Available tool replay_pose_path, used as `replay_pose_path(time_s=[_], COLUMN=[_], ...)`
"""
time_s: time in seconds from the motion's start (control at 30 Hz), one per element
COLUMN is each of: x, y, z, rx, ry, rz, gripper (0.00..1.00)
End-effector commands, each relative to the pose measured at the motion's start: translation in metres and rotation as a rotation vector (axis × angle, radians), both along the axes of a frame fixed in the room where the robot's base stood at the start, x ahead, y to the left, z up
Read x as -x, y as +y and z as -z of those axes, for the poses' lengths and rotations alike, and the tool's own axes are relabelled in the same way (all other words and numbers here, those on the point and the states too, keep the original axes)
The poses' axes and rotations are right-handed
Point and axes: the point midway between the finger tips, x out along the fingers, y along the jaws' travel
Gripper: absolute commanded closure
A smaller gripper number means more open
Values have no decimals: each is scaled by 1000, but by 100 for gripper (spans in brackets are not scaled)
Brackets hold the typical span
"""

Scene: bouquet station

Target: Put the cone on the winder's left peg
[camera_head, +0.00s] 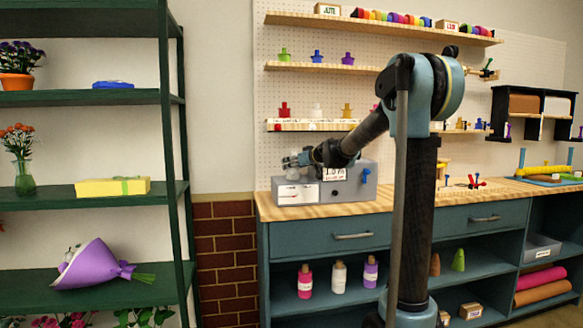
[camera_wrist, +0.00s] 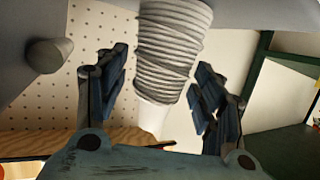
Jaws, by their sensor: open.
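The cone (camera_wrist: 172,45), wound with whitish-grey yarn, shows in the wrist view with its narrow bare white end (camera_wrist: 152,117) toward my palm. Its wide end meets the grey top of the winder (camera_wrist: 95,12). A grey rounded peg (camera_wrist: 48,55) stands apart from the cone. In the head view the winder (camera_head: 296,198) is a grey box at the bench's left end. My gripper (camera_head: 296,160) is above its left part. It is open, with fingers on either side of the cone and gaps to it. Any peg inside the cone is hidden.
The winder stands on the wooden bench top (camera_head: 400,200) before a pegboard (camera_head: 240,50) with shelves of spools. A green shelf rack (camera_head: 175,120) stands left of the bench. Bottles and small cones sit in the bench below.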

Motion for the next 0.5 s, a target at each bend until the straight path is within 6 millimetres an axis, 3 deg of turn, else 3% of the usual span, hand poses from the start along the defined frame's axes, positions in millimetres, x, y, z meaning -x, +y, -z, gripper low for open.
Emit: replay_pose_path(time_s=[0.5], x=[51], y=[-40], z=[-20], rx=[-1], ry=[1], rz=[0], gripper=[38])
